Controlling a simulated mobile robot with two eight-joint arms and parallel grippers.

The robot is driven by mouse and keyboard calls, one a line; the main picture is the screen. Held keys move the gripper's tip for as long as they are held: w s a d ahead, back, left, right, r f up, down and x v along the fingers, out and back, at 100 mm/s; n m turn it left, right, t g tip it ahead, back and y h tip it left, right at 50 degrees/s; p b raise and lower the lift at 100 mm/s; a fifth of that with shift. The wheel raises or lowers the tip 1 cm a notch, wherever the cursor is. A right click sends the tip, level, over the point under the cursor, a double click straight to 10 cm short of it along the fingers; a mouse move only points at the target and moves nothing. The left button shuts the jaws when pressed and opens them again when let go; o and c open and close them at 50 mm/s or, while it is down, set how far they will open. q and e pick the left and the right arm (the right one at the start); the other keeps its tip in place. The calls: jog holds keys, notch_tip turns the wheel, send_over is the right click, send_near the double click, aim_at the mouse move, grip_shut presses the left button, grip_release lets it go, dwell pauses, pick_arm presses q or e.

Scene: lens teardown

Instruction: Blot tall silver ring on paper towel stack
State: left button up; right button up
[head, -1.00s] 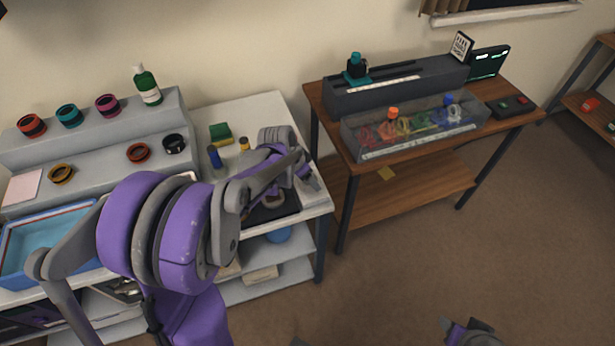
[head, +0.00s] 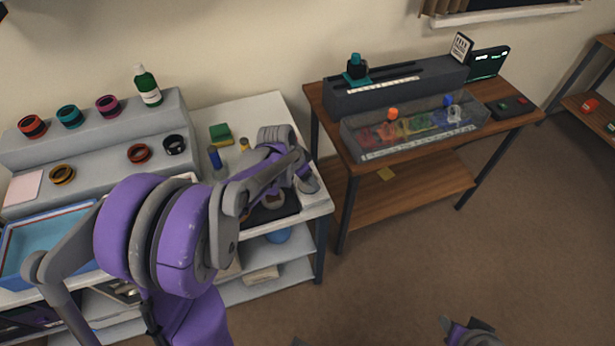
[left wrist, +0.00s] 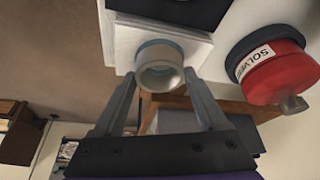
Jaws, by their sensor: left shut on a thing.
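In the left wrist view the tall silver ring (left wrist: 160,66) is a pale, short open tube. My left gripper (left wrist: 160,82) is shut on it, with one finger on each side. The ring shows against the white paper towel stack (left wrist: 126,46); I cannot tell whether it touches it. In the head view my left gripper (head: 308,184) is over the right end of the white bench, and my arm hides the ring and most of the stack.
A red solvent container (left wrist: 275,66) stands close beside the stack. A black mat (head: 268,212) lies by my left gripper. A blue tray (head: 40,240) and a grey stepped stand (head: 95,135) with coloured rings are to the left. A wooden desk (head: 330,110) stands right of the bench.

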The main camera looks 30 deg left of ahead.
pick_arm(q)
notch_tip(320, 180, up, 5)
jog(key=shift+w+r+p, duration=0.1)
jog(key=shift+p, duration=1.15)
pick_arm(e)
jog(key=r, duration=0.1)
jog(key=w+r, duration=0.1)
jog(key=r, duration=0.1)
jog(key=shift+w+r, duration=0.25)
jog(key=shift+r, duration=0.1)
jog(key=shift+s, duration=0.1)
